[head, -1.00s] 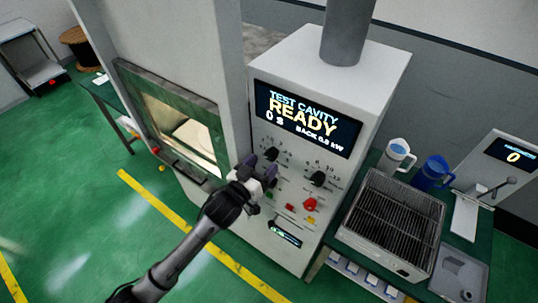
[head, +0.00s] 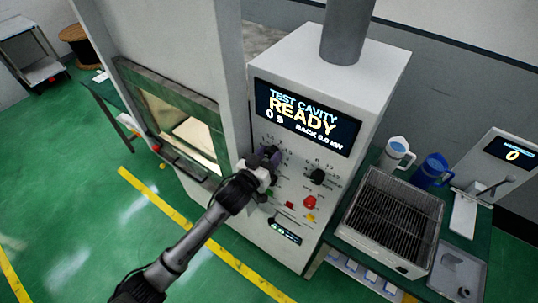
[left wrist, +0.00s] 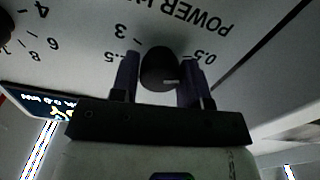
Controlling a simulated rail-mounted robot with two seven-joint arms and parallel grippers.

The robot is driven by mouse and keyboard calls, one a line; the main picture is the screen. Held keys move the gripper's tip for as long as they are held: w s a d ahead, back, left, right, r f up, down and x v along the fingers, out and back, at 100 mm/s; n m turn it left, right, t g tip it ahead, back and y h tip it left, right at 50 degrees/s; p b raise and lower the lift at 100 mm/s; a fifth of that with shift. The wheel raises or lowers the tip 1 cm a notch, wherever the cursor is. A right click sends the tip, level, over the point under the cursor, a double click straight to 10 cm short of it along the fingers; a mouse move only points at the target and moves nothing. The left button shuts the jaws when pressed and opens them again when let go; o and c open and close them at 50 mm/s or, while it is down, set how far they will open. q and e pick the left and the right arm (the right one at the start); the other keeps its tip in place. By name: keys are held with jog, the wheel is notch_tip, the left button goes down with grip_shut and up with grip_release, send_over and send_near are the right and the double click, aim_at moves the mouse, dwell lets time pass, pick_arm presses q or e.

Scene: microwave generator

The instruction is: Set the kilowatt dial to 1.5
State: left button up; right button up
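The power dial (left wrist: 158,70) is a round black knob with a pale pointer mark, on the generator's front panel (head: 300,216). In the left wrist view the printed scale shows upside down, with 0.5 to the right and 3 at the upper left; the label at the left is partly hidden by a finger. My left gripper (head: 268,158) is at this dial and covers most of it in the head view. Its purple fingers (left wrist: 159,78) flank the knob closely on both sides and look shut on it. My right gripper is not in view.
A second black dial (head: 318,177) sits to the right, above a red knob (head: 310,202). The display (head: 305,117) reads READY, 0 s. A wire rack (head: 393,222), a white jug (head: 397,153) and a blue jug (head: 432,171) stand on the right bench.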

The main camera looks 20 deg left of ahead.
pick_arm(q)
jog(key=c, duration=0.5)
jog(key=shift+o, duration=0.2)
